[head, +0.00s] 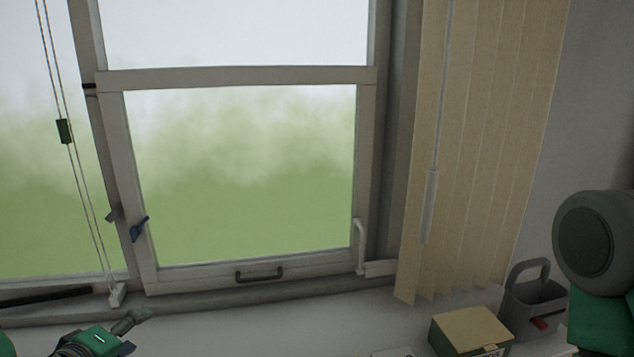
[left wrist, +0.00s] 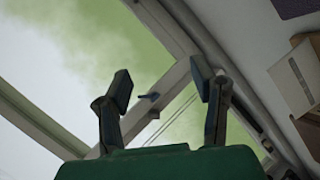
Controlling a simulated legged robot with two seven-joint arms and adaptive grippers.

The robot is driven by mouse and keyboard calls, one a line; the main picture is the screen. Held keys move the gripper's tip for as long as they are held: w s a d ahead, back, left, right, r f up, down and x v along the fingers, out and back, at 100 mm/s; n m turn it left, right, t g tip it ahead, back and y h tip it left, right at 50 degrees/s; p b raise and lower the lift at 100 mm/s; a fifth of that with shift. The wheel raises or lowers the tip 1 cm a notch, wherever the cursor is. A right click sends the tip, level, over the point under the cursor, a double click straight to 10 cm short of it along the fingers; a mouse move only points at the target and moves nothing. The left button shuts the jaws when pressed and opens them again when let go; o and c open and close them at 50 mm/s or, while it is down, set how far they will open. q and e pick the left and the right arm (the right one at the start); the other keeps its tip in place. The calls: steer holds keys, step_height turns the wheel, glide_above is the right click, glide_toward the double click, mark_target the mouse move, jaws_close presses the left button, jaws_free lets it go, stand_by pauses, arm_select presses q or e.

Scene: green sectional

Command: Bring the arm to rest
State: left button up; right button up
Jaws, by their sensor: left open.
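My left gripper (head: 128,335) shows at the lower left of the head view, below the window sill. It is green and dark grey and only partly in frame. In the left wrist view the left gripper (left wrist: 160,92) has its two dark fingers spread apart with nothing between them. The window frame and green outdoors lie beyond the fingers. A green and grey part of my own body shows at the right edge of the head view. My right gripper is not visible.
A window (head: 240,180) with a dark handle (head: 260,273) fills the middle. Cords (head: 80,170) hang at left, and beige vertical blinds (head: 480,150) at right. A box (head: 470,330) and a grey caddy (head: 533,305) stand at the lower right.

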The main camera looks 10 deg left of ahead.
arm_select(q)
steer(key=s+d+f+m+g+h, duration=0.1)
steer(key=s+d+f+m+g, duration=0.2)
steer(key=s+f, duration=0.3)
steer(key=s+d+f+m+g, duration=0.3)
steer(key=s+f, duration=0.1)
steer(key=f, duration=0.4)
steer(key=s+d+f+m+g, duration=0.1)
steer(key=s+f+m+g, duration=0.25)
steer(key=s, duration=0.55)
steer(key=s+f+m+g, duration=0.3)
steer(key=s+f, duration=0.2)
steer(key=s, duration=0.3)
step_height(320, 180, down, 18)
steer(key=w+d+m+b, duration=0.1)
steer(key=b, duration=1.7)
steer(key=shift+w+d+r+y, duration=0.2)
steer(key=shift+w+d+y, duration=0.1)
steer(key=shift+w, duration=0.1)
steer(key=shift+a, duration=0.1)
steer(key=shift+w, duration=0.1)
